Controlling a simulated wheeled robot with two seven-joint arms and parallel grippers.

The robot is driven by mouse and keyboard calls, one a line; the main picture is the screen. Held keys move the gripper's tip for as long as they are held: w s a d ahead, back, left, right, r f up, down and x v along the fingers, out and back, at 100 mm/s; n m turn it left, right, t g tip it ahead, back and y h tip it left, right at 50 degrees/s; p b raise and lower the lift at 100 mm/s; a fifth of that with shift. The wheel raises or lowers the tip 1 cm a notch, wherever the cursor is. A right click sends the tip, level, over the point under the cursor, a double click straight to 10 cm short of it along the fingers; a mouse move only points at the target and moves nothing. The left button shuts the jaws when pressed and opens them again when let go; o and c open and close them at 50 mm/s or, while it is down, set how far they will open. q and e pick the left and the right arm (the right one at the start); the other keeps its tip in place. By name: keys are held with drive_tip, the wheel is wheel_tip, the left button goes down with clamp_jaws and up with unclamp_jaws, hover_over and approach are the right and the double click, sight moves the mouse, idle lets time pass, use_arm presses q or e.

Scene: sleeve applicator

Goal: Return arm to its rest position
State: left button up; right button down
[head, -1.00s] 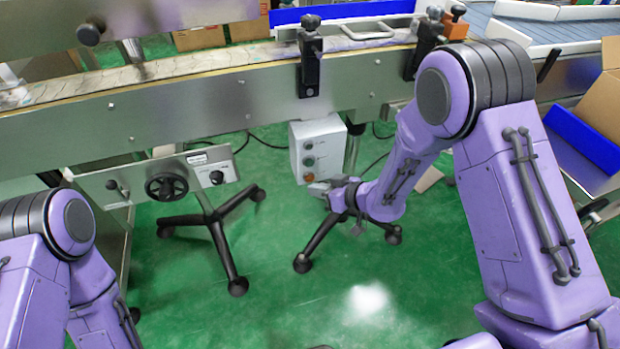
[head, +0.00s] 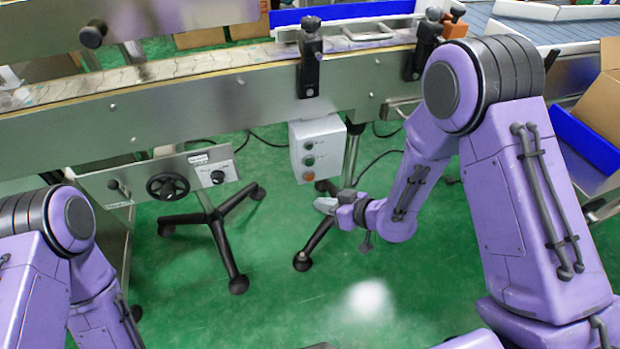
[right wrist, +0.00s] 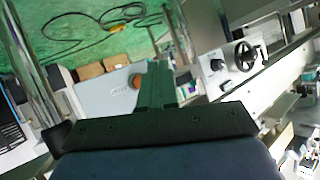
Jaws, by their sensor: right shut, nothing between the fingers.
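My right arm comes in from the right in the head view. Its gripper (head: 326,206) is shut and empty, a little below and to the right of the grey control box (head: 317,148). The gripper is apart from the box. In the right wrist view the dark gripper (right wrist: 156,85) points at a light grey box face with an orange-red button (right wrist: 134,81). My left arm shows at the lower left of the head view, but its gripper is out of the picture.
The conveyor (head: 200,100) runs across the back. A panel with a black handwheel (head: 167,187) hangs at the left. Black stand legs (head: 232,262) rest on the green floor (head: 270,300). A cardboard box (head: 600,95) and blue panel (head: 583,140) stand at the right.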

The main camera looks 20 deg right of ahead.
idle(0.5)
drive_tip(key=s+d+f+m+g+h, duration=0.1)
drive_tip(key=s+d+f+m+h, duration=0.8)
drive_tip(key=s+d+f+m, duration=0.15)
drive_tip(key=s+d+f+m+g+h, duration=0.1)
drive_tip(key=s+d+f+g, duration=0.15)
drive_tip(key=s, duration=0.65)
drive_tip(key=s+d+f+m+g+h, duration=0.1)
drive_tip(key=s+d+f+g, duration=0.15)
drive_tip(key=s, duration=0.55)
wheel_tip(320, 180, up, 16)
drive_tip(key=a+p, duration=0.1)
drive_tip(key=p, duration=1.5)
drive_tip(key=shift+p, duration=0.4)
drive_tip(key=shift+w+n, duration=0.1)
drive_tip(key=shift+n, duration=0.15)
